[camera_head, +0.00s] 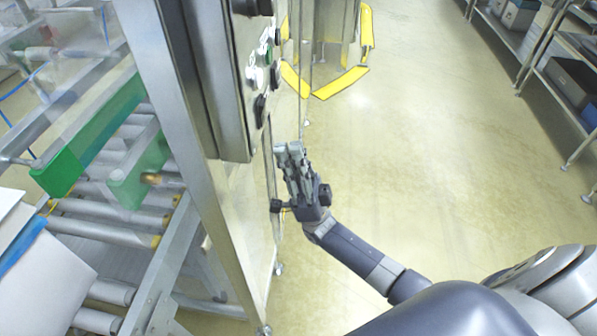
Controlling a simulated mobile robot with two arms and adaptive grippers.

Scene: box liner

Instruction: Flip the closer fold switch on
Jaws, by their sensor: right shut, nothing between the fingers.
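The control panel (233,75) is a grey metal box on the machine's side, seen at a steep angle. Its right face carries several black, white and green knobs and buttons, including a black switch (259,110) low on the panel. I cannot read any labels, so I cannot tell which one is the closer fold switch. My right gripper (290,150) is shut and empty, pointing up in the picture. It is below and right of the panel's lower edge, apart from the switches. My left gripper is not in view.
A roller conveyor (110,235) with green guides (85,150) runs on the left. White sheets (40,280) lie at the lower left. Metal shelves (560,60) stand at the right. The floor between is clear.

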